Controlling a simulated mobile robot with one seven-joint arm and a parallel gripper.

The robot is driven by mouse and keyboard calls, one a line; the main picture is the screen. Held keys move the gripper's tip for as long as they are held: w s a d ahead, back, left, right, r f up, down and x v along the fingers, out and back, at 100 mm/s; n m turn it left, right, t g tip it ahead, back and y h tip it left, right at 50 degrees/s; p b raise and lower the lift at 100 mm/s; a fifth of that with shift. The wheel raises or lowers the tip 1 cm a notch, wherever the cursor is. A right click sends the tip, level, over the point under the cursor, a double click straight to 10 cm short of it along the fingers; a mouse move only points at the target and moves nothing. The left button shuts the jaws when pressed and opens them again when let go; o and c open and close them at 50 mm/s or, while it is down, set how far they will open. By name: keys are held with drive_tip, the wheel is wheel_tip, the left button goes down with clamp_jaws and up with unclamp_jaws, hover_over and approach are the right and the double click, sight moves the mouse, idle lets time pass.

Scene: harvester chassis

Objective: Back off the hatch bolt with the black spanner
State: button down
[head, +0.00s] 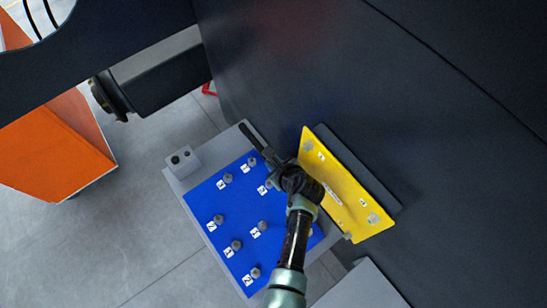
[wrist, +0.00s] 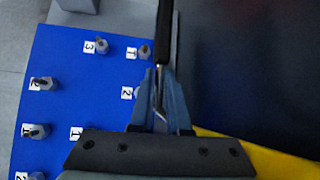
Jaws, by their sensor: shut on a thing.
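My gripper (head: 276,166) is shut on the black spanner (head: 251,135), which sticks out beyond the fingers to the upper left. In the wrist view the spanner (wrist: 163,30) runs straight up from between my gripper's fingers (wrist: 160,98), with a bright metal part between them. The yellow hatch plate (head: 342,190) lies just right of my gripper on the dark wall, apart from the spanner's visible end. It bears a grey fitting (head: 308,146) at its upper end and another (head: 373,218) at its lower right. I cannot tell which is the hatch bolt.
A blue board (head: 205,203) with several numbered bolts lies on a grey stand below my gripper. A grey block (head: 181,160) with holes sits at its corner. A dark wall (head: 440,100) fills the right. An orange box (head: 55,150) stands left, with clear floor (head: 140,210) between.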

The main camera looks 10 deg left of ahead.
drive_tip(key=shift+w+f+g+h, duration=0.1)
drive_tip(key=shift+f+g+h, duration=0.25)
drive_tip(key=shift+g+h, duration=0.05)
drive_tip(key=shift+a+p, duration=0.1)
drive_tip(key=shift+p, duration=0.3)
drive_tip(key=shift+h+p, duration=0.3)
drive_tip(key=shift+w+f+g+h, duration=0.1)
drive_tip(key=shift+f+g+h, duration=0.45)
drive_tip(key=shift+g, duration=0.25)
drive_tip(key=shift+a+f+p, duration=0.15)
drive_tip(key=shift+a+p, duration=0.1)
drive_tip(key=shift+p, duration=0.25)
drive_tip(key=shift+d+f+g+p, duration=0.2)
drive_tip(key=shift+d+g+p, duration=0.05)
drive_tip(key=shift+g+p, duration=0.05)
drive_tip(key=shift+a, duration=0.1)
drive_tip(key=shift+r, duration=0.1)
